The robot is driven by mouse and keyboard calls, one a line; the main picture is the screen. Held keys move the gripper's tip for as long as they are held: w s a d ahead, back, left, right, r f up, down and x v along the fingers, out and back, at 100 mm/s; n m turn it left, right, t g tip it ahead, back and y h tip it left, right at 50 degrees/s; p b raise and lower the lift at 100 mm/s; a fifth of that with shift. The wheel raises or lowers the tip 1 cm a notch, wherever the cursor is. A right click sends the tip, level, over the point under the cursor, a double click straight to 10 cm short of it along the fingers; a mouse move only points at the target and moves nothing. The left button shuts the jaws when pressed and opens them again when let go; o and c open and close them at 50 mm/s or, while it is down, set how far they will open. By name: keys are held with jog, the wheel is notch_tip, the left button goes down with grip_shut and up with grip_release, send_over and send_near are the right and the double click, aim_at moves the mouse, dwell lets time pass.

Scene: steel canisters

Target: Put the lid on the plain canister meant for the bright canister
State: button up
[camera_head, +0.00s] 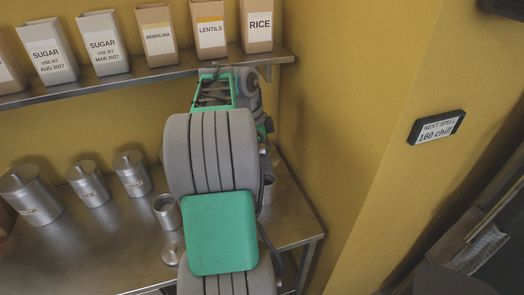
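An open canister (166,211) stands on the steel counter beside my arm, with no lid on it. A loose round lid (171,254) with a knob lies on the counter in front of it, partly covered by my arm. Another steel canister (268,188) shows only in part behind my arm; its top is hard to make out. Three lidded canisters with small labels stand to the left: a large one (29,196), a middle one (89,184) and a right one (132,174). I cannot tell which canister is plain or bright. My gripper cannot be seen; my arm fills the middle.
A wall shelf (150,78) above the counter holds paper packets of sugar, semolina (158,38), lentils (209,30) and rice (257,26). The counter (118,231) has bare room at front left. A small sign (437,128) hangs on the yellow right wall.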

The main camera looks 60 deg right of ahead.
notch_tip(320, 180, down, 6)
jog(key=b, duration=0.5)
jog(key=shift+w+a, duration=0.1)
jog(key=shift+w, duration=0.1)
dwell(1.0)
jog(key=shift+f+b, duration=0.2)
jog(key=shift+b, duration=0.1)
dwell(0.6)
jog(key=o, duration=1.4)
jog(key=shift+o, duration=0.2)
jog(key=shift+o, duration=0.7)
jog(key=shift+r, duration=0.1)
